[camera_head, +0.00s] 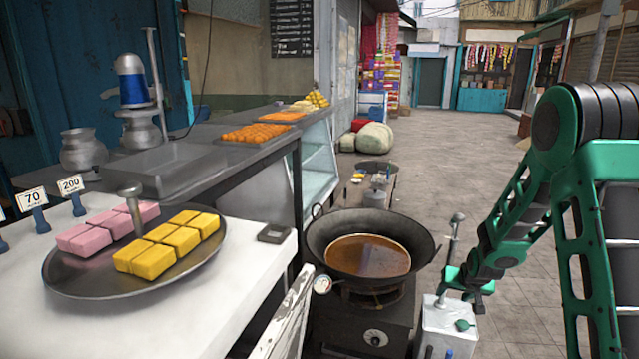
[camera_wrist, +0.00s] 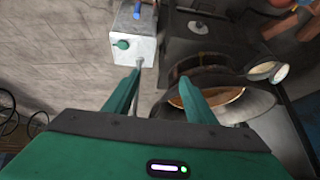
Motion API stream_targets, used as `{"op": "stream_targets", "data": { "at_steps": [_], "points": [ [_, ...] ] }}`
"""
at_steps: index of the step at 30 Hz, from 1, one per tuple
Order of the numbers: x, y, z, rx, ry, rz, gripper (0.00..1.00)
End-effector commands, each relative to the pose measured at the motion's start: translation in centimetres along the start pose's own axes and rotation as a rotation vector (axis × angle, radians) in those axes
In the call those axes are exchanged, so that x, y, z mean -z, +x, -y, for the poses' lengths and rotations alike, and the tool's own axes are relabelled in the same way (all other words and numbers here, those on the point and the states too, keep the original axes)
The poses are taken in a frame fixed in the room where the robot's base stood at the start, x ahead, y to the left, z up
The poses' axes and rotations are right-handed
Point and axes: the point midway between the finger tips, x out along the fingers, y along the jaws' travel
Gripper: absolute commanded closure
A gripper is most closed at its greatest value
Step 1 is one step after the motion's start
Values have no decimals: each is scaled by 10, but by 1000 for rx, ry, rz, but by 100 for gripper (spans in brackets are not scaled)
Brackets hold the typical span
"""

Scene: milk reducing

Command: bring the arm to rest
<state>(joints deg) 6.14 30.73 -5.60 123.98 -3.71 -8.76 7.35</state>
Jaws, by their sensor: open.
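My gripper (camera_head: 458,284) is low at the right of the stove, just above a pale metal box. In the wrist view my gripper (camera_wrist: 160,78) has its two green fingers spread, with nothing clasped between them. A thin metal utensil (camera_head: 455,235) with a rounded top stands upright beside the gripper over the box. Its rod (camera_wrist: 139,72) shows close by the left finger in the wrist view; I cannot tell whether they touch. My arm reaches down from the right side of the head view.
A wide dark pan (camera_head: 325,238) with brown liquid (camera_head: 365,257) sits on the black stove (camera_head: 375,335). The pale box (camera_head: 450,340) stands right of it. A counter (camera_head: 190,320) holds a tray (camera_head: 75,283) of pink and yellow sweets. Paved ground (camera_head: 520,300) lies open behind.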

Motion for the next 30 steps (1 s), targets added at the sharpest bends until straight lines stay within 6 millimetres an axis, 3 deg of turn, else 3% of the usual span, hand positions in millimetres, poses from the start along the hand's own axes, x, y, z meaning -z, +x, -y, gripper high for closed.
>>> {"op": "stream_targets", "data": {
  "at_steps": [1, 7, 14, 21, 30],
  "points": [
    [2, -22, -9, -16, 3, 14, 49],
    [-14, -100, -43, -82, 23, 105, 49],
    [-51, -188, -75, -138, 63, 216, 49],
    [-108, -275, -99, -171, 124, 336, 49],
    [-194, -368, -111, -169, 210, 483, 49]
  ]
}}
